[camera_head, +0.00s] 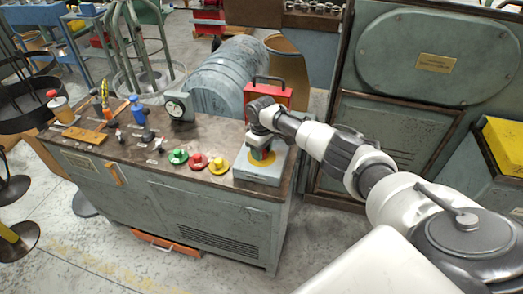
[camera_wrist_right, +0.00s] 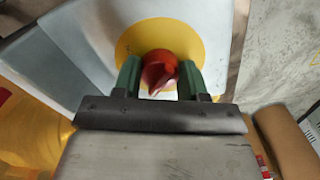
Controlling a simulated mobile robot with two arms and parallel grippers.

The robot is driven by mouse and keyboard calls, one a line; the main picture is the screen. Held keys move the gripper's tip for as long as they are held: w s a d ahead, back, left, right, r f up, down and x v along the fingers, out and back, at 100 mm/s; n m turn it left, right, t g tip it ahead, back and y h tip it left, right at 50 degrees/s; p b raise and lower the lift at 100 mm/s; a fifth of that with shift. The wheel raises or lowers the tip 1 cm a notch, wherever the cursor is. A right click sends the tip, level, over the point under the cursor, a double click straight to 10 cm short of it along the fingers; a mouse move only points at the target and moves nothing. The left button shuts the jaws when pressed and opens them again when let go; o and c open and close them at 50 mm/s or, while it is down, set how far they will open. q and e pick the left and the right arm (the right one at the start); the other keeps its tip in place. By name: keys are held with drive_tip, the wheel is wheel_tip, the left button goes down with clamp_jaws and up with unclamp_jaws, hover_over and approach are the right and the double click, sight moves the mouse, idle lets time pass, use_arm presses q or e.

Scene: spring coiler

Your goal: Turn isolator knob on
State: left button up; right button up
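The isolator knob (camera_wrist_right: 159,70) is red and sits on a round yellow plate (camera_wrist_right: 128,40), which is on a grey box (camera_head: 257,175) at the right end of the console. My right gripper (camera_wrist_right: 158,80) is at the knob, with one green finger on each side of it. A gap seems to show between the knob and the fingers, so the fingers look open around it. In the head view my right gripper (camera_head: 262,148) hides most of the knob. My left gripper is not in view.
Green (camera_head: 178,156), red (camera_head: 198,161) and yellow (camera_head: 218,165) buttons stand left of the box on the console top (camera_head: 110,150). A red case (camera_head: 268,93) stands behind my right gripper. Levers and a gauge (camera_head: 177,107) are farther left.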

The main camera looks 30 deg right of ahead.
drive_tip(key=shift+c, duration=0.9)
drive_tip(key=shift+r+m+p, duration=0.15)
drive_tip(key=shift+m+p, duration=0.8)
drive_tip(key=shift+m, duration=0.25)
drive_tip(key=m+p, duration=0.2)
drive_tip(key=m, duration=0.3)
drive_tip(key=shift+m+p, duration=0.3)
drive_tip(key=shift+p, duration=0.05)
drive_tip(key=m+p, duration=0.1)
drive_tip(key=m, duration=0.3)
drive_tip(key=m+p, duration=0.1)
drive_tip(key=m, duration=0.4)
drive_tip(key=shift+m, duration=0.4)
